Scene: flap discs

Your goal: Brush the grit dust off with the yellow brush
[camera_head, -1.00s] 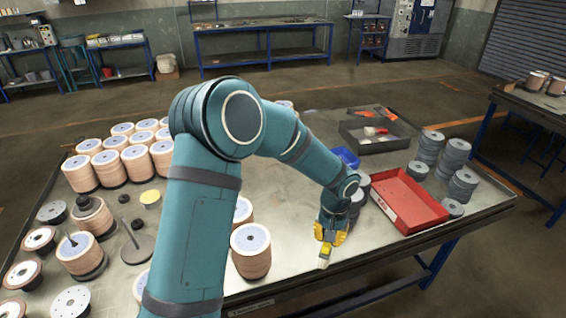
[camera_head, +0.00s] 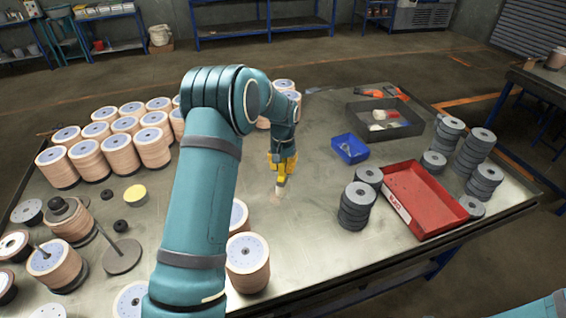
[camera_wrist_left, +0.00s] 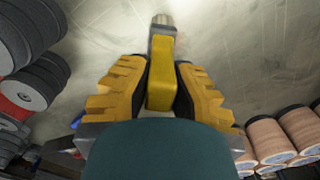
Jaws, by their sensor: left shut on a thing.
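My left gripper (camera_head: 283,163) is shut on the yellow brush (camera_head: 281,181) and holds it over the middle of the metal table, bristles down. In the left wrist view the gripper's yellow fingers (camera_wrist_left: 162,85) clasp the brush's yellow handle (camera_wrist_left: 162,60), and its pale bristles point away from me. The bristle tip is at or just above the tabletop; I cannot tell if it touches. A faint tan patch of what looks like grit dust (camera_head: 276,197) lies by the tip. My right gripper is out of view.
A small blue bin (camera_head: 350,148), a dark tray (camera_head: 405,131) and a red tray (camera_head: 447,222) stand to the right, with stacks of grey discs (camera_head: 356,206) nearby. Tan disc stacks (camera_head: 247,265) stand at front and left. The table between blue bin and brush is fairly clear.

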